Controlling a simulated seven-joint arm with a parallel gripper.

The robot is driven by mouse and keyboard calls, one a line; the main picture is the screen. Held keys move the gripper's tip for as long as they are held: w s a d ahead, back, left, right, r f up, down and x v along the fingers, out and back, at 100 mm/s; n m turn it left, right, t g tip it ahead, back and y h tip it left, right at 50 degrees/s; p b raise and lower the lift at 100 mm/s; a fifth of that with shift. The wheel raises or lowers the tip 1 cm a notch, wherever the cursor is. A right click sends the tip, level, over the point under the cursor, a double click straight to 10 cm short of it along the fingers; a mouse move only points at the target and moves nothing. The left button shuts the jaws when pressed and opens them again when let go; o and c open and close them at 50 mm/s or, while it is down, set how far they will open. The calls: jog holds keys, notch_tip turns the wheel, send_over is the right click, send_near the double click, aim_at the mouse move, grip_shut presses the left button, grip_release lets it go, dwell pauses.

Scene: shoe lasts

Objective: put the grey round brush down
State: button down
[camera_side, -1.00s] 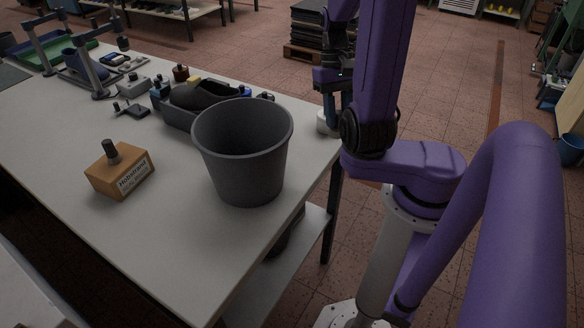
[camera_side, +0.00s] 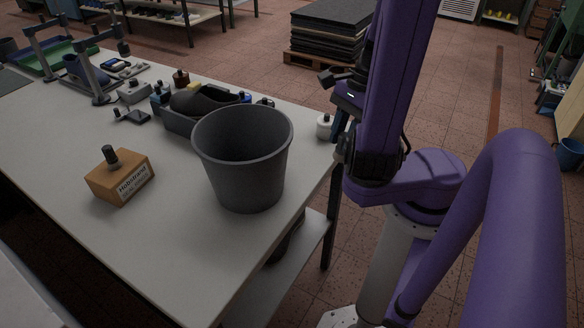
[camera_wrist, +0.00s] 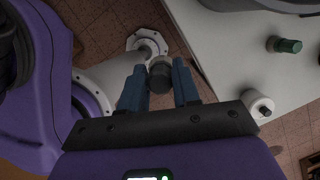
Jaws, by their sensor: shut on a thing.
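The grey round brush (camera_wrist: 160,77) shows in the wrist view as a dark, rounded piece between the two blue fingers of my gripper (camera_wrist: 160,82). My gripper is shut on it. In the wrist view it is over the floor and my own base, just off the edge of the white table (camera_wrist: 215,55). In the side view my arm hides the brush and most of the gripper; only a bit of blue finger (camera_side: 339,126) shows at the table's right edge.
A grey bucket (camera_side: 243,165) stands near the table's right edge. A wooden block (camera_side: 120,180) with a dark knob is left of it. A grey tray with a dark shoe last (camera_side: 200,103) is behind. A white knobbed piece (camera_side: 325,130) stands at the edge. The front table top is clear.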

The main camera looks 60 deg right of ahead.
jog(key=w+f, duration=0.3)
jog(key=w, duration=0.1)
jog(key=w+d+f, duration=0.1)
jog(key=w+f, duration=0.2)
jog(key=w, duration=0.2)
jog(key=w+f, duration=0.3)
jog(key=w, duration=0.1)
jog(key=shift+w+d+f, duration=0.15)
jog(key=shift+d+f, duration=0.15)
jog(key=shift+d, duration=0.05)
jog(key=shift+w+f, duration=0.1)
jog(key=shift+f, duration=1.5)
jog(key=shift+f, duration=0.1)
jog(key=c, duration=0.8)
grip_release()
jog(key=v, duration=1.2)
